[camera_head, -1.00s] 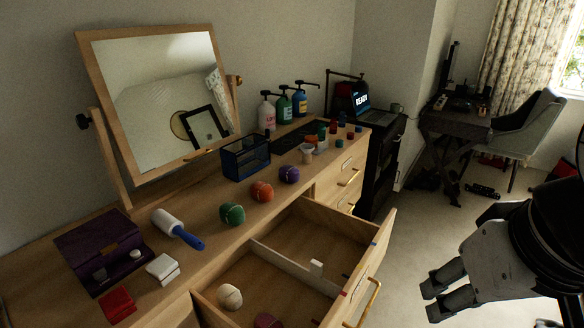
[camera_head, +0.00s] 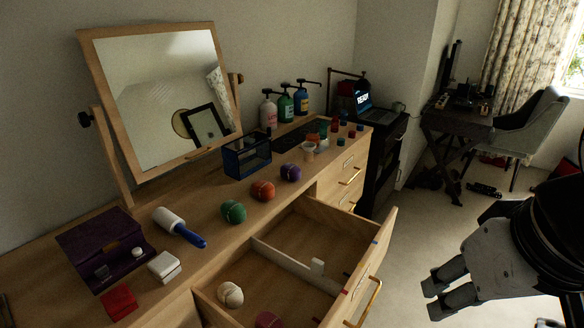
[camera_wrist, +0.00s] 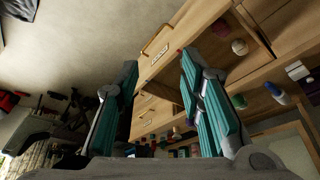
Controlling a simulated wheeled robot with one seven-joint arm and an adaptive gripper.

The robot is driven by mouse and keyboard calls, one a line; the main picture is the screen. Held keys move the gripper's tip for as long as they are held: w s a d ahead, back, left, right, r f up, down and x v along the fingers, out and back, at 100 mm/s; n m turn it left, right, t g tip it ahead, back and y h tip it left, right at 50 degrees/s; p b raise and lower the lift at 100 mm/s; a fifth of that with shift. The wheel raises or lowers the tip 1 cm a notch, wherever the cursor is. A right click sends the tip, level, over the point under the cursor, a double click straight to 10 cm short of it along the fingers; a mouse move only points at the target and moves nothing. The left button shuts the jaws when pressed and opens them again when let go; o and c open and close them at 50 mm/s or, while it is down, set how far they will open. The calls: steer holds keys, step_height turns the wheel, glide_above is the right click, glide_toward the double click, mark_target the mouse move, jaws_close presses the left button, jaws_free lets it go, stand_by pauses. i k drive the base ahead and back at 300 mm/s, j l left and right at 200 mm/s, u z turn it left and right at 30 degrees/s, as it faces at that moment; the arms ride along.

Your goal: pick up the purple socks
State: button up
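My gripper (camera_head: 433,299) is at the lower right in the head view, out over the floor in front of the dresser and well apart from the purple socks. In the wrist view my gripper (camera_wrist: 158,68) has its two fingers spread wide with nothing between them.
A drawer (camera_head: 384,250) stands open below the socks, holding white rolled socks (camera_head: 230,294) and dark red ones (camera_head: 268,320). A blue mesh box (camera_head: 247,158) stands behind the row. A lint roller (camera_head: 180,228) and mirror (camera_head: 160,100) are left.

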mark_target(291, 173)
steer(key=i+l+u, duration=0.6)
steer(key=l, duration=0.25)
steer(key=i+j, duration=0.05)
steer(key=i, duration=0.05)
